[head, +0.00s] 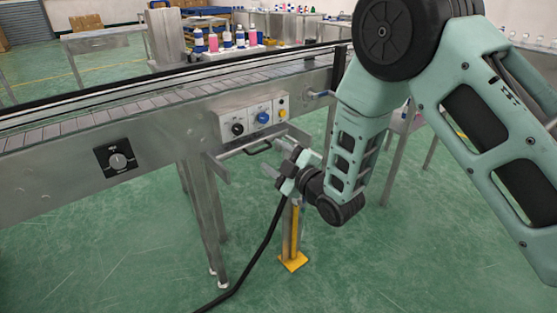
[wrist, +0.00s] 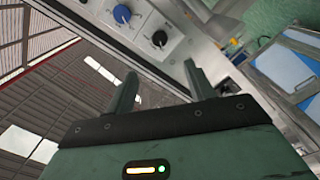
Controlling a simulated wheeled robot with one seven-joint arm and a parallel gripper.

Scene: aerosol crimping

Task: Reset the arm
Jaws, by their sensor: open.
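My gripper (head: 274,172) is in the middle of the head view, at the end of my green arm, just in front of and below the conveyor's control panel (head: 251,104). In the wrist view my gripper (wrist: 160,76) shows two dark fingers spread apart with nothing between them. The panel's black knob (wrist: 159,38) and blue knob (wrist: 122,13) show beyond the fingertips. In the head view the black knob (head: 237,129) and blue knob (head: 263,117) sit left of a yellow button (head: 282,113). I see no contact between the fingers and the panel.
The metal conveyor (head: 90,127) crosses from the left, with a black dial box (head: 118,158) on its side. A yellow-footed post (head: 292,262) stands under my gripper. Several bottles (head: 240,38) stand behind. Green floor in front is mostly clear.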

